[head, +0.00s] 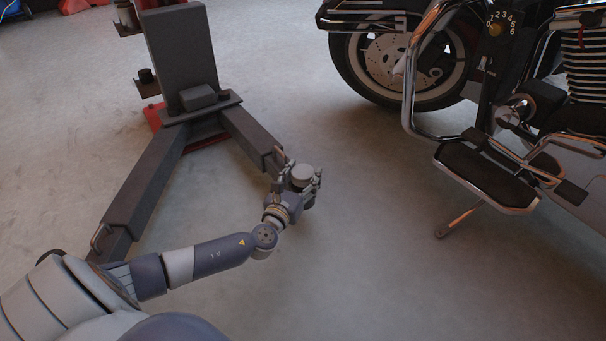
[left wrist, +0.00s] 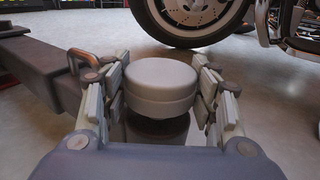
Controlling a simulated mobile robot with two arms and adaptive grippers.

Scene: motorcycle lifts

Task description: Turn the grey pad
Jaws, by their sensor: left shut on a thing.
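The grey pad (head: 302,174) is a round, light grey disc on a darker round base. It sits at the free end of the lift's right-hand arm. My left gripper (head: 300,186) reaches it from the lower left. In the left wrist view the pad (left wrist: 161,84) stands upright between the two fingers, and my left gripper (left wrist: 162,100) is shut on its sides. The pad's far side and most of its lower stem are hidden. My right gripper is in neither view.
The lift's dark column (head: 184,48) stands at the back, with a second arm (head: 146,187) stretching toward the lower left. A motorcycle (head: 490,110) with chrome bars and a footboard (head: 486,175) stands at the right. The floor between pad and motorcycle is clear.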

